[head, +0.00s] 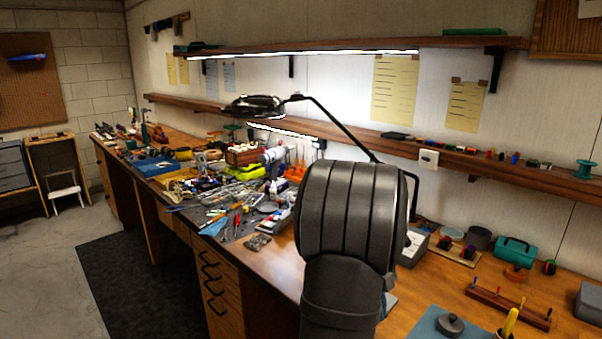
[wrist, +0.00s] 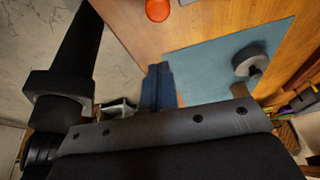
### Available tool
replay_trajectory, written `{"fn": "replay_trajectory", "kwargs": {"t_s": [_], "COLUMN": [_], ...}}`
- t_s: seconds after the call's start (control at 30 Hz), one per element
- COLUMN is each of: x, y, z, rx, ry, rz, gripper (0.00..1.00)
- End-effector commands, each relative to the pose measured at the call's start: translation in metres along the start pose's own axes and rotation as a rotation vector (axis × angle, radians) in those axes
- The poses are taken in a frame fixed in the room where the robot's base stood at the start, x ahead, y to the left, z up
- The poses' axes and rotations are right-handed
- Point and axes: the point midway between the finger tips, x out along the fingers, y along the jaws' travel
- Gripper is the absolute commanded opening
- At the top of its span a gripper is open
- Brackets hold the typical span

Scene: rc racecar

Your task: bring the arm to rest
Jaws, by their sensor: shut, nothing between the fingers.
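My arm (head: 350,220) fills the middle of the head view as a large dark grey ribbed link, bent over the near part of the workbench. It hides my gripper in that view. In the wrist view, my gripper (wrist: 158,70) shows as a pair of narrow dark fingers side by side, beyond a grey bolted plate. The fingers look shut and hold nothing. They are near the left edge of a blue-grey mat (wrist: 205,62); the height above the bench is hard to judge.
A round grey part (head: 449,325) sits on the mat, with a wooden rack (head: 508,308) and teal box (head: 515,251) nearby. A lamp (head: 252,105) reaches over tool clutter (head: 240,205) left of my arm. A shelf (head: 480,160) runs behind. An orange cup (wrist: 157,9) shows in the wrist view.

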Motion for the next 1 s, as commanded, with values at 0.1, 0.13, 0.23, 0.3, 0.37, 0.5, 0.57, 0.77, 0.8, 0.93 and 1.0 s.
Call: {"fn": "replay_trajectory", "kwargs": {"t_s": [0.1, 0.13, 0.23, 0.3, 0.37, 0.5, 0.57, 0.77, 0.8, 0.93, 1.0], "x": [-0.025, -0.031, -0.051, -0.065, -0.047, -0.018, -0.006, 0.028, 0.028, 0.032, 0.034], "y": [-0.002, -0.003, -0.004, -0.005, -0.003, -0.001, 0.0, 0.0, -0.004, -0.014, -0.02], "z": [0.0, 0.0, 0.0, 0.0, -0.001, -0.001, -0.001, -0.001, -0.001, -0.004, -0.005], "rx": [-0.002, -0.002, -0.004, -0.004, -0.005, -0.004, -0.004, -0.028, -0.063, -0.17, -0.229], "ry": [-0.002, -0.002, -0.002, -0.002, 0.004, 0.003, 0.003, -0.002, -0.005, -0.011, -0.012], "rz": [-0.004, -0.003, -0.003, -0.003, 0.005, 0.003, 0.004, -0.008, -0.022, -0.058, -0.079], "gripper": [0.0, 0.0, 0.0, 0.0, 0.0, 0.0, 0.0, 0.0, 0.0, 0.0, 0.0]}}
